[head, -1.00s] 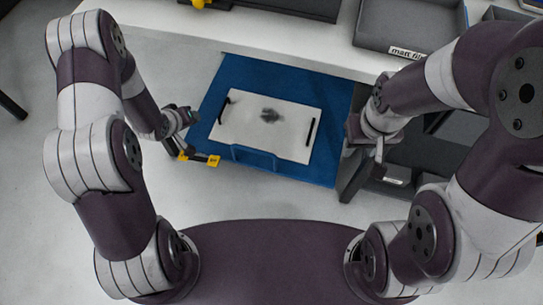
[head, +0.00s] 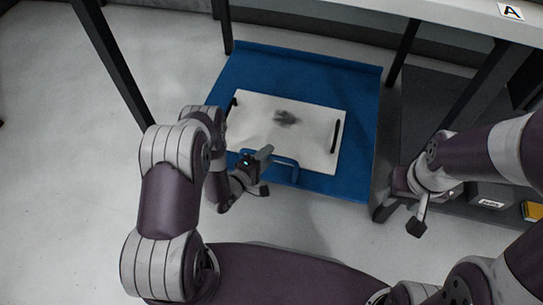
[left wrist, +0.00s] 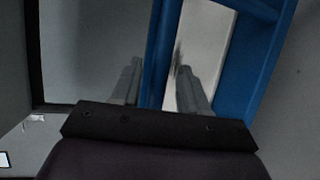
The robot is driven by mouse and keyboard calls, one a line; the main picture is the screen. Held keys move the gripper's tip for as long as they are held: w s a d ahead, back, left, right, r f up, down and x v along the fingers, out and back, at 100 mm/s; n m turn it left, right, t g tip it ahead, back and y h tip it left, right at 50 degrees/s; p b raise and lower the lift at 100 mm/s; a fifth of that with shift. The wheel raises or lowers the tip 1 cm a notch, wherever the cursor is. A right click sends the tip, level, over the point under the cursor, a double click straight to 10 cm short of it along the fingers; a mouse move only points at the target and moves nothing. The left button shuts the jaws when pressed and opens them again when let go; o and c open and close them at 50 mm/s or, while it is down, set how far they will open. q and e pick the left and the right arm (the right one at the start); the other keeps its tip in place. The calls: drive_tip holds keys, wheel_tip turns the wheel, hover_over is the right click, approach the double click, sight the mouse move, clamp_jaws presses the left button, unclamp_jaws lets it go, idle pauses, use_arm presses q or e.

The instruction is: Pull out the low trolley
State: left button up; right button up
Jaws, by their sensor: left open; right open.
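The low trolley (head: 355,188) is a flat blue platform on the floor, with a pale board (head: 262,115) on top. Its blue handle bar (head: 285,161) stands at the near edge. My left gripper (head: 263,168) is open at the left end of this handle. In the left wrist view, the blue bar (left wrist: 161,45) runs between the two fingers of my left gripper (left wrist: 158,85); I cannot tell whether they touch it. My right gripper (head: 413,212) is open and empty, right of the trolley's near corner.
Dark table legs (head: 110,62) stand left of and behind the trolley. A white tabletop (head: 450,12) crosses the top right. A dark shelf unit (head: 425,125) stands right of the trolley, with a grey bin (head: 489,196) and a yellow item (head: 532,211). Floor is clear at left.

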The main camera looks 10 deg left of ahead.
use_arm(q)
drive_tip(key=shift+b+x, duration=0.4)
drive_tip(key=shift+x, duration=0.95)
clamp_jaws()
